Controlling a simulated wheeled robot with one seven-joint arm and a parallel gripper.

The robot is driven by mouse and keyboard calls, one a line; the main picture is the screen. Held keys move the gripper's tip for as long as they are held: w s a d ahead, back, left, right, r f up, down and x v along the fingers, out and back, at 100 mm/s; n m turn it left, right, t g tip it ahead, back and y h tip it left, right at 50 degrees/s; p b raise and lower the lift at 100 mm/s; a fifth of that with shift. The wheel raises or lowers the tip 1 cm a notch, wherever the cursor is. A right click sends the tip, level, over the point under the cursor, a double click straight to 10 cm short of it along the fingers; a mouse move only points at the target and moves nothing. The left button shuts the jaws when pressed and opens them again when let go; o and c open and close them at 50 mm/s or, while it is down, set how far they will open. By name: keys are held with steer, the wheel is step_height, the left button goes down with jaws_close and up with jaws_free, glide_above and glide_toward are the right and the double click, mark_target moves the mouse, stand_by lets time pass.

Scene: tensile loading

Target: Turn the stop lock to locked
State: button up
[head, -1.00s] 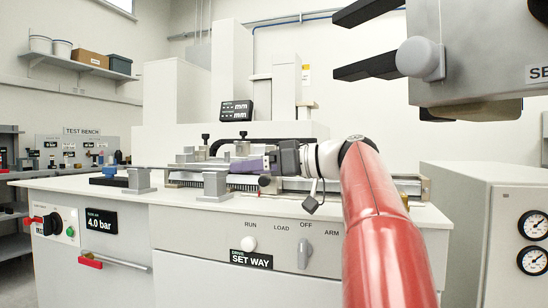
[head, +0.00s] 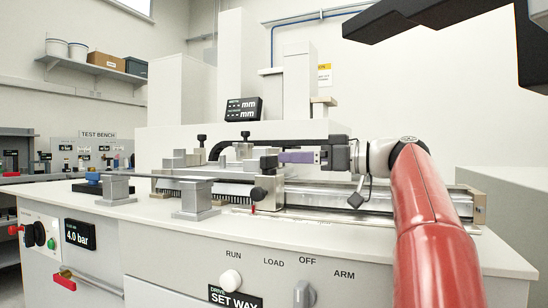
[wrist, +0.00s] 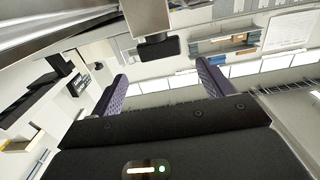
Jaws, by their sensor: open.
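My gripper (head: 284,157) has purple fingers and points left over the rail of the test machine. It is open, and its two fingers stand apart in the wrist view (wrist: 160,72). Just left of and below the fingertips is a small dark block with a black knob (head: 268,164), which looks like the stop lock. In the wrist view a black piece on a grey block (wrist: 158,47) shows ahead, between the fingers, apart from them. I cannot read any locked or unlocked mark.
The long rail (head: 330,195) runs along the bench top (head: 150,210). Grey clamp blocks (head: 197,197) stand to the left. The front panel has a drive knob (head: 231,280) and a grey selector (head: 304,293).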

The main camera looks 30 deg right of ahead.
mark_target(273, 157)
steer(key=p+x, duration=0.1)
steer(key=x, duration=0.6)
steer(key=shift+w+a, duration=0.1)
steer(key=shift+a, duration=0.05)
steer(key=c, duration=1)
